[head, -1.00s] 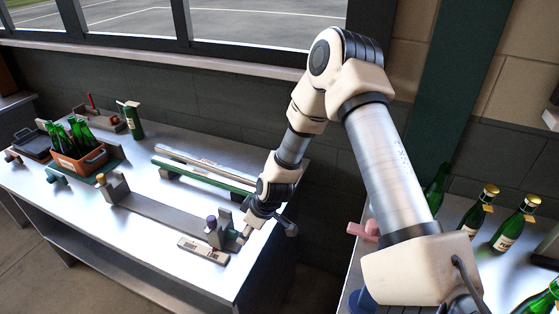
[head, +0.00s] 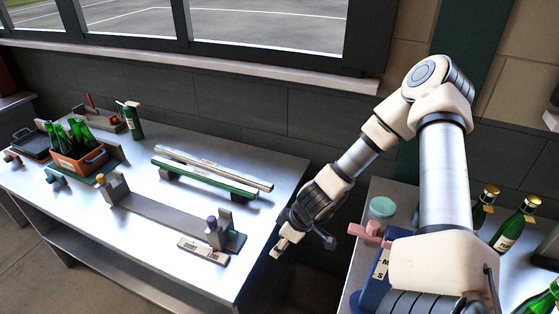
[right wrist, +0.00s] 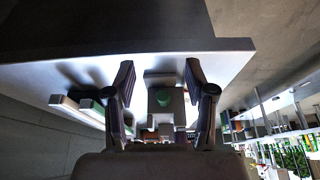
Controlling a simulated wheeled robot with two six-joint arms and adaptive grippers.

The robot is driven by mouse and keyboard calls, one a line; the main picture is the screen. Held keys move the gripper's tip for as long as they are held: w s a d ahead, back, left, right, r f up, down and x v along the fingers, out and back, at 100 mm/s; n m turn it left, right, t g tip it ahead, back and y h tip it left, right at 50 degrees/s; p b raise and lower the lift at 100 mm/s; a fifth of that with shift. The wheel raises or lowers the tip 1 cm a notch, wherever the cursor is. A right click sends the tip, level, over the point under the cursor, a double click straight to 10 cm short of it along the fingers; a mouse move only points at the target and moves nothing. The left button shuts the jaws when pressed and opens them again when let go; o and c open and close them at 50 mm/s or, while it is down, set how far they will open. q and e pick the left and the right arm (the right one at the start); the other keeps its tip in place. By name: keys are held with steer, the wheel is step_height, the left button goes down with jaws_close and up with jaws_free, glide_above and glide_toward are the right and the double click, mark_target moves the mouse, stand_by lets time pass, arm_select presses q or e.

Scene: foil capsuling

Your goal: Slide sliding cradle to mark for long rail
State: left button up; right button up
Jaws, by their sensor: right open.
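A long grey bed (head: 160,214) lies along the front of the metal table. My right gripper (head: 281,246) is empty, just right of the table's edge and apart from the bed. In the right wrist view its fingers (right wrist: 160,68) are spread, with a grey block bearing a green knob (right wrist: 163,98) seen between them.
A pale silver bar (head: 214,167) and a green bar (head: 203,178) lie behind the bed. A marked plate (head: 203,251) lies in front of it. A bottle crate (head: 78,166) stands at the left. The second table with bottles (head: 506,233) is at the right.

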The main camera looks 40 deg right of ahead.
steer(key=t+y+b, duration=0.3)
steer(key=t+b, duration=0.4)
steer(key=t, duration=0.1)
glide_toward(237, 236)
steer(key=f, duration=0.1)
steer(key=b+x, duration=0.1)
steer(key=x, duration=0.1)
steer(key=b+x, duration=0.3)
steer(key=x, duration=0.2)
steer(key=shift+w+a+r+b, duration=0.1)
steer(key=shift+w+r+b, duration=0.1)
steer(key=shift+r+b, duration=0.15)
steer(key=shift+w+a+f, duration=0.15)
steer(key=shift+w+a, duration=0.15)
steer(key=shift+w, duration=0.3)
steer(key=shift+y, duration=0.3)
